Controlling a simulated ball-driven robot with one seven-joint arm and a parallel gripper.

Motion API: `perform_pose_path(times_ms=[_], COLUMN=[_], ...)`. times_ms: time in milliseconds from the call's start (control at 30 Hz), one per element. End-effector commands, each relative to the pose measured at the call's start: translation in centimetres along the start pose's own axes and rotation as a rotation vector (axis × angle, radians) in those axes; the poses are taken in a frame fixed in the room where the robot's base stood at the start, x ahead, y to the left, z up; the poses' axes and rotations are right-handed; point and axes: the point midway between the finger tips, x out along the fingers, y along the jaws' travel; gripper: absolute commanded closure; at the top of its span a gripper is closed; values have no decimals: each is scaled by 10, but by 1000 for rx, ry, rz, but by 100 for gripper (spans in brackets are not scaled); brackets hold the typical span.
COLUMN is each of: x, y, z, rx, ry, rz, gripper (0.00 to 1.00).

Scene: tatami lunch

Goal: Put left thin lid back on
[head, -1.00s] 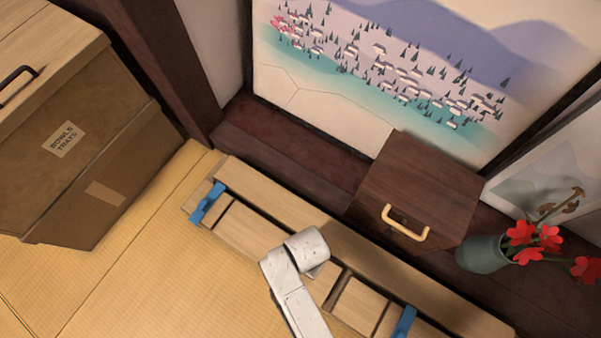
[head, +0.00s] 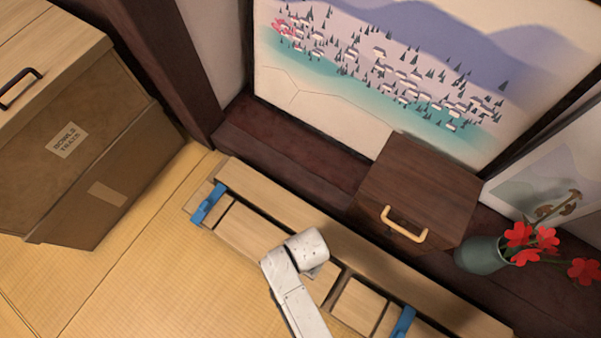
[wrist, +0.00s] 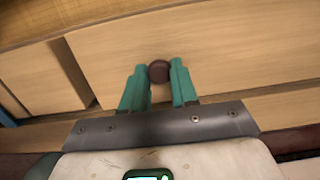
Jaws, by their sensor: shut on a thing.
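A pale wood lid (head: 250,232) lies along the left part of the long wooden box (head: 300,221) in the head view. It also fills the middle of the wrist view (wrist: 220,55), with a round dark brown knob (wrist: 159,71) on it. The teal fingers of my gripper (wrist: 159,85) are shut on this knob, one on each side. In the head view my arm's white end hides the gripper, the knob and part of the lid. The lid looks level with the box, but I cannot tell whether it is fully seated.
A shorter wood panel (head: 358,305) lies right of a dark gap. Blue clips (head: 208,204) and (head: 403,322) sit near the box's ends. A dark cabinet (head: 420,187) and a vase (head: 482,255) with red flowers stand behind. A labelled box (head: 90,165) stands left. Tatami is clear in front.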

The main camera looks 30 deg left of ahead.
Motion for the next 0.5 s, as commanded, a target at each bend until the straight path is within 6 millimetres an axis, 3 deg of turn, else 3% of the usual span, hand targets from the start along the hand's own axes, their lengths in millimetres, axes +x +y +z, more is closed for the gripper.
perform_pose_path(times_ms=[367, 400, 500], x=[1, 1, 1], y=[1, 1, 1], z=[0, 0, 0], rx=[2, 2, 1], ry=[0, 0, 0], rz=[2, 2, 2], gripper=[100, 68, 58])
